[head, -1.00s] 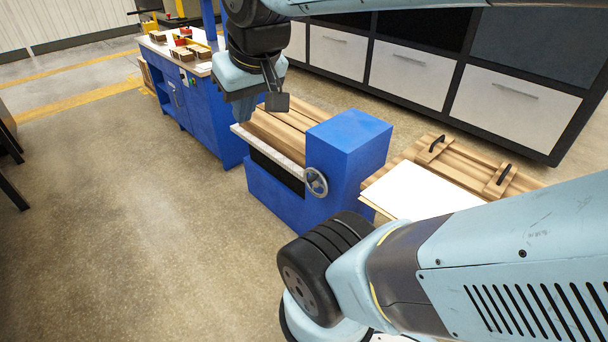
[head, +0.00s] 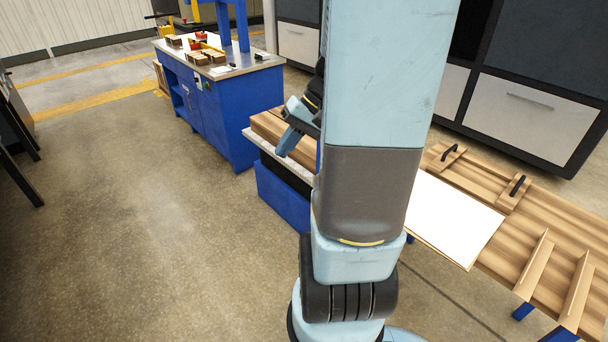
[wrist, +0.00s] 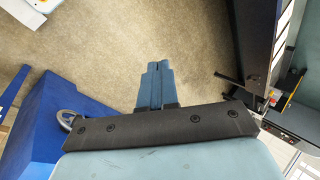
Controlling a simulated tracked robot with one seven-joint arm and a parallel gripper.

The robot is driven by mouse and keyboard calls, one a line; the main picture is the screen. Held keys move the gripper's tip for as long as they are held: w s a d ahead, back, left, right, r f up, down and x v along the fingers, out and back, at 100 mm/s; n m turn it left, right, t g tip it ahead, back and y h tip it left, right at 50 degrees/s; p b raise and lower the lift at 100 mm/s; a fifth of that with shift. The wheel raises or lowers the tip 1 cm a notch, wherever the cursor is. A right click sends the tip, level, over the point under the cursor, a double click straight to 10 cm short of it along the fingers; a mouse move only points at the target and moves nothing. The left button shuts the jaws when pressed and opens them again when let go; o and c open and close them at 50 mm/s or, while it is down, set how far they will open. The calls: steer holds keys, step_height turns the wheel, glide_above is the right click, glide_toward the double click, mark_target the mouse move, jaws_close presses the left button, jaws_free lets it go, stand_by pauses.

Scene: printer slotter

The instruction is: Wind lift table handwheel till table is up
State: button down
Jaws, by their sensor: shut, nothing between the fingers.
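The blue lift table (head: 282,200) stands in the middle of the head view, with wooden boards (head: 268,125) on its pale top. My upright arm hides its right part, and the handwheel is hidden in that view. The grey handwheel (wrist: 66,116) shows at the left of the wrist view, on the side of the blue housing (wrist: 38,130), partly covered by my gripper's mount. My gripper (wrist: 157,64) is shut and empty, its blue fingers together over bare floor, right of the handwheel and apart from it. In the head view my gripper (head: 285,147) appears in front of the table's boards.
A blue workbench (head: 215,110) with small boxes stands at the back left. A wooden table (head: 560,235) with a white sheet (head: 450,215) and black handles stands at the right. Cabinets (head: 525,110) line the back. The floor at left is clear.

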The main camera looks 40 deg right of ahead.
steer(key=s+d+f+m+t+h, duration=0.15)
steer(key=d+f+m+t, duration=0.35)
steer(key=d+f, duration=0.55)
steer(key=s+d+f+m+t, duration=0.3)
steer(key=d+f+m+t, duration=0.15)
steer(key=d+f, duration=0.55)
steer(key=s+d+f+m+t+h, duration=0.1)
steer(key=s+d+f+m+h, duration=0.25)
steer(key=s+d+f, duration=0.35)
steer(key=w+d+r+x, duration=0.1)
steer(key=r+x, duration=0.1)
steer(key=x, duration=2.1)
steer(key=shift+w+r+h, duration=0.2)
steer(key=shift+r+h, duration=0.05)
steer(key=shift+h, duration=0.15)
steer(key=shift+w, duration=0.1)
steer(key=shift+w+a+r+g, duration=0.1)
steer(key=shift+w+r+g, duration=0.45)
steer(key=shift+g, duration=0.45)
steer(key=shift+w+a+r+g, duration=0.1)
steer(key=shift+w+r+g, duration=0.25)
steer(key=shift+w+g, duration=0.5)
steer(key=shift+s, duration=0.15)
